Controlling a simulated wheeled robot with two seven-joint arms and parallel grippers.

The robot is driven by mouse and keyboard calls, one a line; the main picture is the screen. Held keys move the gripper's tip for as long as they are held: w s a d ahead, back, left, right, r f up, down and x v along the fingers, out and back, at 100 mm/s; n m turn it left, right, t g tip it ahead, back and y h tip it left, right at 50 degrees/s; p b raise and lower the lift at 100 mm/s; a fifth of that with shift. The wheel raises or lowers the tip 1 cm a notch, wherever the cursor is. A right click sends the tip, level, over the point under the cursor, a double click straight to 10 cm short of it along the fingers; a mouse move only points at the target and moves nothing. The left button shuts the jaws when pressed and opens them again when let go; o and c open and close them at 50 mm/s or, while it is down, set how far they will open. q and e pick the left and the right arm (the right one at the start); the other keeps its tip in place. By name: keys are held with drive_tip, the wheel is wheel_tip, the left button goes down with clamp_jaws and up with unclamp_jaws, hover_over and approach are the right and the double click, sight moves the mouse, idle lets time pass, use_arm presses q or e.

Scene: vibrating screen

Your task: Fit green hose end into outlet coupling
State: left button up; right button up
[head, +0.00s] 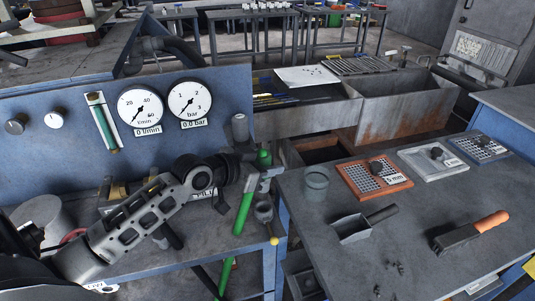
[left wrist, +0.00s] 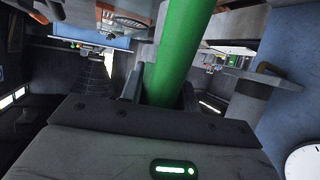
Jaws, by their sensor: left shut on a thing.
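My left gripper (head: 259,182) reaches in from the left and is shut on the green hose (head: 243,208). A green end (head: 263,157) shows above the fingers, and the hose hangs down past the bench edge. In the left wrist view the green hose (left wrist: 180,55) stands between the fingers, close to the palm. A grey fitting with a yellow tip (head: 264,212) is just right of the hose. A brass fitting (head: 118,191) sits behind my arm at the blue panel. A partly hidden label is by my wrist. I cannot tell which fitting is the outlet coupling.
The blue panel (head: 70,150) carries two round gauges (head: 140,110) and a flow tube. A grey cylinder (head: 240,127) stands at its right end. The right-hand table (head: 400,215) holds sieve plates, a cup (head: 316,183), a scoop (head: 355,227) and an orange-handled brush (head: 470,232).

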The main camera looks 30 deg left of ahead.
sight(267, 182)
use_arm(q)
drive_tip(key=shift+r, duration=0.1)
use_arm(e)
drive_tip(key=shift+w, duration=0.1)
use_arm(q)
drive_tip(key=shift+f+b, duration=0.85)
drive_tip(key=shift+f, duration=0.3)
wheel_tip(267, 182, down, 3)
drive_tip(key=shift+b, duration=1)
drive_tip(key=shift+f, duration=0.3)
use_arm(e)
drive_tip(key=shift+w+a+f, duration=0.1)
drive_tip(key=shift+a+f, duration=0.1)
drive_tip(key=shift+f, duration=0.25)
drive_tip(key=shift+w+a+f, duration=0.1)
drive_tip(key=shift+a+f, duration=0.1)
drive_tip(key=shift+f, duration=0.2)
use_arm(q)
drive_tip(key=shift+p, duration=0.55)
use_arm(e)
drive_tip(key=shift+d+r, duration=0.1)
drive_tip(key=shift+r, duration=0.6)
use_arm(q)
drive_tip(key=shift+f+b, duration=1.25)
drive_tip(key=shift+f, duration=0.55)
use_arm(e)
drive_tip(key=shift+f, duration=1.25)
use_arm(q)
drive_tip(key=shift+f, duration=0.3)
